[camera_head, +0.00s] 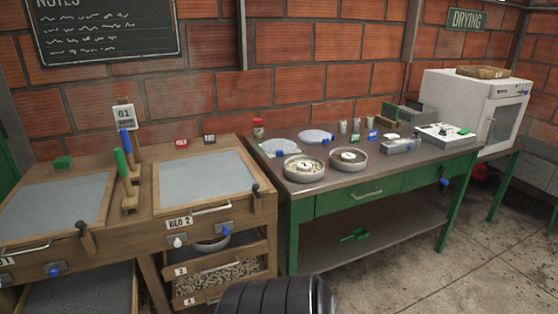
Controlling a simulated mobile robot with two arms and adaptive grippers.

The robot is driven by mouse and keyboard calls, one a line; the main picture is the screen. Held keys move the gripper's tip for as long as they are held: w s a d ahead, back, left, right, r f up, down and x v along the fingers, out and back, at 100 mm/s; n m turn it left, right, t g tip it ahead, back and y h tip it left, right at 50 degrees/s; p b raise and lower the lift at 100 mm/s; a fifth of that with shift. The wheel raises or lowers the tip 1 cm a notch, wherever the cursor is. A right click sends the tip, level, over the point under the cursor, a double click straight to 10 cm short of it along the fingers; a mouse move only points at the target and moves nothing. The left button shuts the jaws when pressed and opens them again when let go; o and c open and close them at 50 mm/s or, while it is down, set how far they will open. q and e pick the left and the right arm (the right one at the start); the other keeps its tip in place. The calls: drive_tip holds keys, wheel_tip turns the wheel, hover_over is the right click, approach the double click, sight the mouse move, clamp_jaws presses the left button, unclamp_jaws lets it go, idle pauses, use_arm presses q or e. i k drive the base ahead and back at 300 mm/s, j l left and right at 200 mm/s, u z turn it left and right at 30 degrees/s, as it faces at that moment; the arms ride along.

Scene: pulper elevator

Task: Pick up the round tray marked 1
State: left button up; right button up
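Two round, shallow metal trays stand close together on the dark top of the green bench. The left tray (304,177) is nearer the bench's front edge and holds pale contents with a small white number label in the middle. The right tray (350,167) sits slightly farther back, with darker contents and a small label. The numbers are too small to read surely, so I cannot tell which is marked 1. Neither of my grippers is in view.
A white oven (470,107) stands at right. Concrete floor (470,260) is open at front right.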

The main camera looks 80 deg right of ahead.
sight(344, 159)
drive_tip(key=z, duration=3.25)
drive_tip(key=i+l, duration=0.1)
drive_tip(key=i, duration=0.1)
